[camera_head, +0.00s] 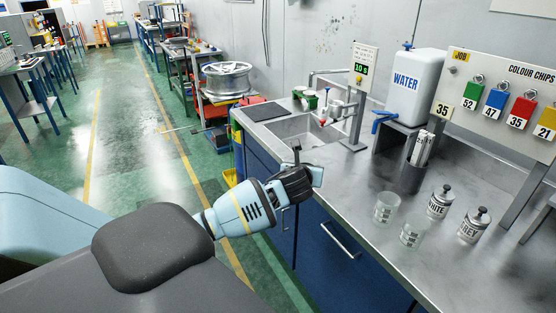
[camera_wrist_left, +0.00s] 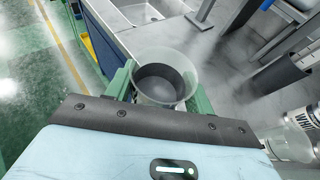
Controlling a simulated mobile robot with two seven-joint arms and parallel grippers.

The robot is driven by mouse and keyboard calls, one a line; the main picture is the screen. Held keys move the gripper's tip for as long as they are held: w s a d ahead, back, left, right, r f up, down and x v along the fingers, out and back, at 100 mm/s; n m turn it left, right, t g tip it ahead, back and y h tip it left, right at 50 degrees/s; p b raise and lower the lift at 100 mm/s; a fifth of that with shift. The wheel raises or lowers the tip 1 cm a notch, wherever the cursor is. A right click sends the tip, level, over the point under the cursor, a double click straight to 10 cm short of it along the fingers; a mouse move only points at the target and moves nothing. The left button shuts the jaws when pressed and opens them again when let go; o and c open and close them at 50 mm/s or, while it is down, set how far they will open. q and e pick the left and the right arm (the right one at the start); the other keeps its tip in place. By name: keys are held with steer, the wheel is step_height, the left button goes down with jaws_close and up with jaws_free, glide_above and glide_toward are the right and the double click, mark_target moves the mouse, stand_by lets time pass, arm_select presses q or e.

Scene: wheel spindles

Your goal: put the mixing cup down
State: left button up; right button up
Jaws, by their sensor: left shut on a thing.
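The mixing cup (camera_wrist_left: 190,66) is a clear, round cup with a dark round area inside. In the left wrist view it sits between the green fingers of my left gripper (camera_wrist_left: 160,88), which is shut on it. Steel worktop shows beyond and to the right of the cup; its height above the worktop is unclear. In the head view my left arm reaches in from the lower left, its dark wrist end (camera_head: 296,184) at the bench's front edge. The fingers and held cup cannot be made out there. My right gripper is out of view.
Two clear cups (camera_head: 387,207) (camera_head: 412,233) stand on the steel bench (camera_head: 340,185), beside the WHITE jar (camera_head: 439,202) and GREY jar (camera_head: 474,226). A dark holder (camera_head: 412,178) and the sink (camera_head: 305,131) are farther back. Bench surface between sink and cups looks clear.

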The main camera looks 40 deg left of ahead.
arm_select(q)
steer(key=s+d+r+m+h, duration=0.1)
steer(key=s+d+m+h, duration=0.1)
steer(key=s+d, duration=0.2)
steer(key=s+d+r+m+t+h, duration=0.1)
steer(key=s+d, duration=0.4)
steer(key=d, duration=0.6)
steer(key=s+d+r+m+h, duration=0.1)
steer(key=s+d+m+h, duration=0.1)
steer(key=d, duration=0.5)
steer(key=s+h, duration=0.1)
steer(key=s, duration=0.1)
steer(key=shift+s+d+r+m+t, duration=0.15)
steer(key=shift+s+r+m+t, duration=0.15)
steer(key=shift+s+t, duration=0.1)
